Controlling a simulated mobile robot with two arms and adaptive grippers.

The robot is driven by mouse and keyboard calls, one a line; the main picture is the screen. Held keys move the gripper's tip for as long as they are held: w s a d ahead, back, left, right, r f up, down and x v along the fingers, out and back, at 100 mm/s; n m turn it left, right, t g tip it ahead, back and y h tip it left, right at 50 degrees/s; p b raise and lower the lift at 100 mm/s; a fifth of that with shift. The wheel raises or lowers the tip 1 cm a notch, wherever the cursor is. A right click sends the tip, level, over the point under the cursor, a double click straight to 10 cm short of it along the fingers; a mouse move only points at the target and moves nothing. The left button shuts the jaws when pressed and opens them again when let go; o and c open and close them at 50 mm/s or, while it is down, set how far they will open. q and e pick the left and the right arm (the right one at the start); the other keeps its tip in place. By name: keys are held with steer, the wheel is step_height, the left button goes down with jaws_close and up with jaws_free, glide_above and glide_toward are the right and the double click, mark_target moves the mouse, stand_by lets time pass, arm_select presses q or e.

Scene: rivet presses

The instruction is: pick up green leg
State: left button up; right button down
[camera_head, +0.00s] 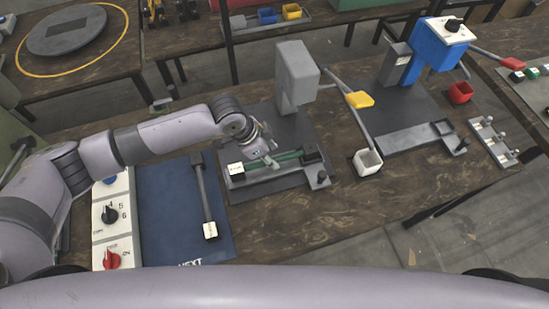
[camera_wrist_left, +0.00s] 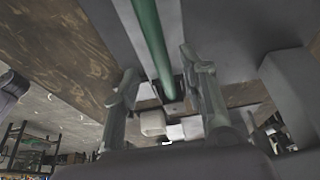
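The green leg (camera_head: 286,157) lies in a grey fixture (camera_head: 262,176) in front of the grey press. It has a white-topped block (camera_head: 237,169) at its left end and a dark end at the right. My left gripper (camera_head: 269,158) is above the leg, near its middle. In the left wrist view the green leg (camera_wrist_left: 151,38) runs lengthwise between the two spread fingers (camera_wrist_left: 165,95), and no finger visibly clamps it. My right gripper is not in view.
A grey leg (camera_head: 203,195) lies on the blue mat (camera_head: 165,215).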

mark_target(274, 158)
arm_select(q)
steer(key=shift+x, duration=1.65)
steer(key=shift+w+a, duration=0.1)
steer(key=shift+c, duration=0.6)
jaws_close()
